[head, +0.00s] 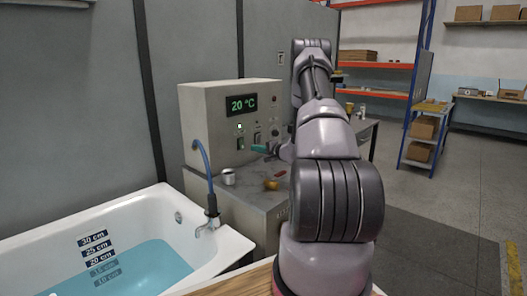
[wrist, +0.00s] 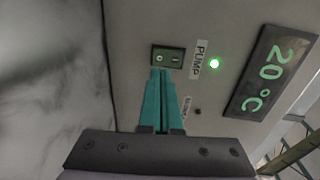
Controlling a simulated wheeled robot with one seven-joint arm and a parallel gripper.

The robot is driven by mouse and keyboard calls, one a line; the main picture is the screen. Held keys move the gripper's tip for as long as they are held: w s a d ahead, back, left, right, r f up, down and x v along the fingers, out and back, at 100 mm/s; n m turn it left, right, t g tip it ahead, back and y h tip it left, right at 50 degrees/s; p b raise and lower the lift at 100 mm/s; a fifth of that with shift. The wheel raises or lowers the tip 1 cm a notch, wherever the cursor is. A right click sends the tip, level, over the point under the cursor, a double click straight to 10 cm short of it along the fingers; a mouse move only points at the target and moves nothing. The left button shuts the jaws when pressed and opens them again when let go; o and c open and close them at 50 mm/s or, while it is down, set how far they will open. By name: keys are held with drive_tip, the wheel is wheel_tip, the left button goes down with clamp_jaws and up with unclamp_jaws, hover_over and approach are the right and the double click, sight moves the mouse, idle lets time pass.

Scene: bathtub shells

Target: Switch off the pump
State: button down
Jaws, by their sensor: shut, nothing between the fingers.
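The pump switch (wrist: 168,55) is a small dark rocker with two green-tinted halves, marked by a PUMP label (wrist: 196,60) beside it in the wrist view. A lit green lamp (wrist: 214,63) is next to the label, and it also shows in the head view (head: 239,126). My gripper (wrist: 161,72) has its teal fingers shut together and empty. Its tips are right at the switch's lower edge in the wrist view; I cannot tell if they touch. In the head view my gripper (head: 260,149) is just right of the switch (head: 240,143), in front of the control box (head: 205,105).
The display (head: 241,104) reads 20 °C. A bathtub (head: 225,245) with blue water stands at left, with a tap (head: 209,224) and blue hose (head: 203,158). A metal cup (head: 228,177) and a brownish fitting (head: 271,185) sit on the ledge below the box.

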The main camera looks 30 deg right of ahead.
sight(242, 147)
drive_tip(key=x, duration=0.5)
drive_tip(key=shift+w+a, duration=0.15)
drive_tip(key=shift+w, duration=0.2)
drive_tip(key=shift+f, duration=0.15)
